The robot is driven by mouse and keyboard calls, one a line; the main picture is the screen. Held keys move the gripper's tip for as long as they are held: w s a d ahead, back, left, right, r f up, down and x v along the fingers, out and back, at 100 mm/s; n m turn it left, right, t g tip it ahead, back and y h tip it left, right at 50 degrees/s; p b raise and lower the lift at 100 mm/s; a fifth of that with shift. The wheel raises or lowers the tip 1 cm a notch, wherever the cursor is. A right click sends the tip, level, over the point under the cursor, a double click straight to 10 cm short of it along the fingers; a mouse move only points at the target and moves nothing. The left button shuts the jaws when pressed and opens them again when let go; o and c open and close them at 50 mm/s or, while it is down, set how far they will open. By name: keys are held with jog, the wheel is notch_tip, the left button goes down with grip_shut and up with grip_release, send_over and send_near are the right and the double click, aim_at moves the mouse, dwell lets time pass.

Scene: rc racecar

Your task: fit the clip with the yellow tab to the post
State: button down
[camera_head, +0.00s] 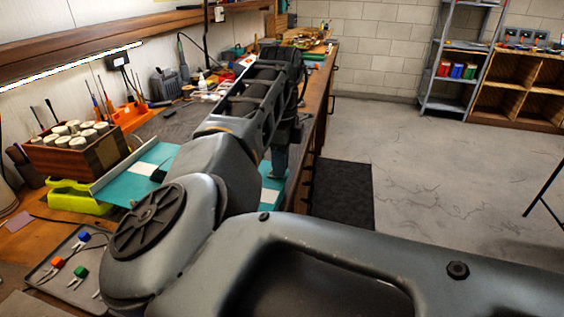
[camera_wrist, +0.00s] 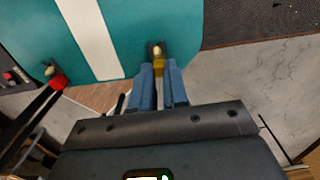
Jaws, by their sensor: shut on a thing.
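My gripper (camera_wrist: 159,74) is shut on the yellow tab of a clip (camera_wrist: 160,65), between its two blue fingers at the edge of the teal car body with a white stripe (camera_wrist: 135,30). A small post (camera_wrist: 157,47) shows just beyond the yellow tab, at the body's edge. The clip's metal part is too small and dark to tell whether it is around the post or only beside it. In the head view my arm covers part of the teal body (camera_head: 143,185), and the clip and post are hidden.
A red-tabbed clip (camera_wrist: 57,81) is by another post at the body's left corner. A tray (camera_head: 48,275) at the lower left holds clips with coloured tabs. A wooden box of pale rolls (camera_head: 75,150) and a yellow-green holder (camera_head: 75,198) stand beside the body. Floor lies right of the bench.

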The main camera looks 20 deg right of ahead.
jog(key=shift+w+a, duration=0.1)
jog(key=shift+a, duration=0.05)
dwell(0.3)
jog(key=c, duration=1.1)
grip_release()
jog(key=shift+o, duration=0.2)
jog(key=shift+r+b, duration=0.5)
jog(key=shift+r, duration=3.4)
